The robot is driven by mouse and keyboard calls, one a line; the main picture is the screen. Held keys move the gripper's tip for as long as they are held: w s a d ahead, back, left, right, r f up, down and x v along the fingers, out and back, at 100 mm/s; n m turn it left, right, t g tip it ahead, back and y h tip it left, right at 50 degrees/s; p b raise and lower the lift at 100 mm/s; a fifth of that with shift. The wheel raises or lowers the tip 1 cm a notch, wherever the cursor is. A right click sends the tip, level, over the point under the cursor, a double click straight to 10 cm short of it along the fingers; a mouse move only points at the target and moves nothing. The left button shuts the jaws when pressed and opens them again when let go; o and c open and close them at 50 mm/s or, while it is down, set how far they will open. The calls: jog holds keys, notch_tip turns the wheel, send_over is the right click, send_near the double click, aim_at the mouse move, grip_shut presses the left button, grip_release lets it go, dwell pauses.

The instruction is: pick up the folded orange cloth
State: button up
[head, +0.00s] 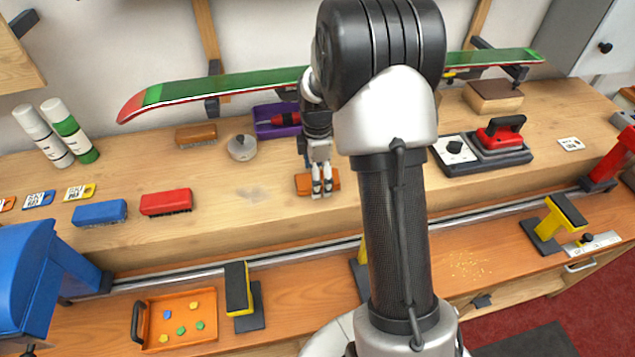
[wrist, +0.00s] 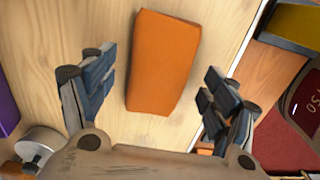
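The folded orange cloth (head: 303,184) lies flat on the wooden bench, partly hidden behind my gripper in the head view. In the wrist view the cloth (wrist: 163,62) is a thick orange block, slightly tilted, lying ahead of and between my fingers. My gripper (head: 322,190) is above the cloth, pointing down. In the wrist view my gripper (wrist: 155,95) has its fingers spread wide, one to each side of the cloth, with clear gaps and nothing held.
A purple tray (head: 270,131) and a round grey weight (head: 242,148) stand behind. A green ski (head: 220,87) spans the back on supports. The red iron (head: 501,134) is to the right. A metal rail (head: 190,270) runs along the front. Bare bench surrounds the cloth.

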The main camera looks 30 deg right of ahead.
jog(key=c, duration=1)
jog(key=shift+o, duration=0.2)
notch_tip(320, 180, up, 20)
jog(key=p, duration=0.6)
